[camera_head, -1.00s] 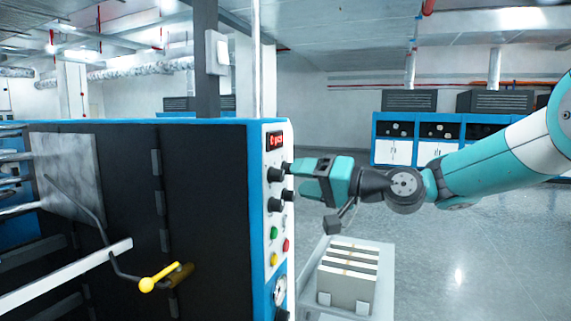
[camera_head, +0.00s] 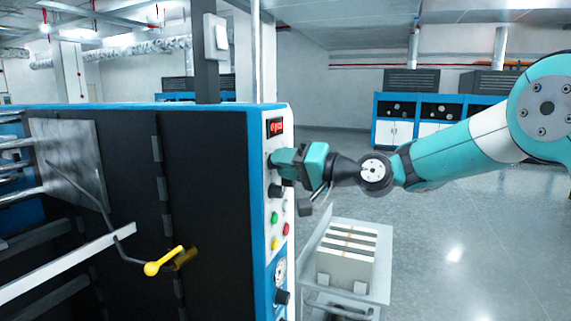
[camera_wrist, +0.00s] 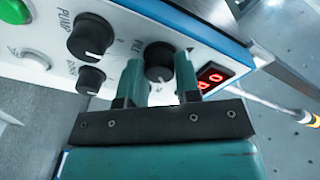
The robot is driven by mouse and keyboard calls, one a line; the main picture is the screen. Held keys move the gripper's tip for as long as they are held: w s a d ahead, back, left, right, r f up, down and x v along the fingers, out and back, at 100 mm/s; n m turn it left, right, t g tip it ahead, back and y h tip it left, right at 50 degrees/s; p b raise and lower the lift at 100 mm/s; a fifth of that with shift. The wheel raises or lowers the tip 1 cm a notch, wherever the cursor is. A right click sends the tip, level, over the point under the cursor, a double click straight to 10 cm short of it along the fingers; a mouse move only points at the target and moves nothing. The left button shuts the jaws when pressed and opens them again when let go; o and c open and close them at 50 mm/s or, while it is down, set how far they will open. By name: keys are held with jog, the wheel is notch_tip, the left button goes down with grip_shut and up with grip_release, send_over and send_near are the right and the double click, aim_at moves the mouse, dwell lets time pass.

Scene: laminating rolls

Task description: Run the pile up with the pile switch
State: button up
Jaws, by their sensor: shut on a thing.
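The pile switch is a black round knob (camera_wrist: 158,56) on the white control panel, with a partly covered label in the wrist view. My gripper (camera_wrist: 159,76) is shut on this knob, one teal finger on each side. In the head view my gripper (camera_head: 283,162) is at the upper part of the panel (camera_head: 268,225), just below the red display (camera_head: 276,127), and hides the knob. The display also shows in the wrist view (camera_wrist: 208,77); its digits are hard to read. The pile itself cannot be made out.
A knob labelled PUMP (camera_wrist: 90,37) and another black knob (camera_wrist: 87,78) sit close to my fingers. Green (camera_head: 275,217) and red (camera_head: 286,229) buttons are lower. A cart with stacked blocks (camera_head: 346,255) stands below my arm. A yellow-ended crank (camera_head: 152,268) sticks out at left.

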jog(key=shift+f+b, duration=0.15)
jog(key=shift+b, duration=0.3)
jog(key=n+b, duration=0.1)
jog(key=b, duration=0.2)
jog(key=n+b, duration=0.2)
jog(key=b, duration=0.2)
jog(key=shift+f, duration=0.35)
jog(key=n+b, duration=0.4)
jog(key=b, duration=0.1)
jog(key=n+b, duration=0.1)
jog(key=b, duration=0.2)
jog(key=shift+r+n+y, duration=0.3)
jog(key=shift+n+y, duration=0.1)
jog(key=shift+r, duration=0.1)
jog(key=o, duration=0.9)
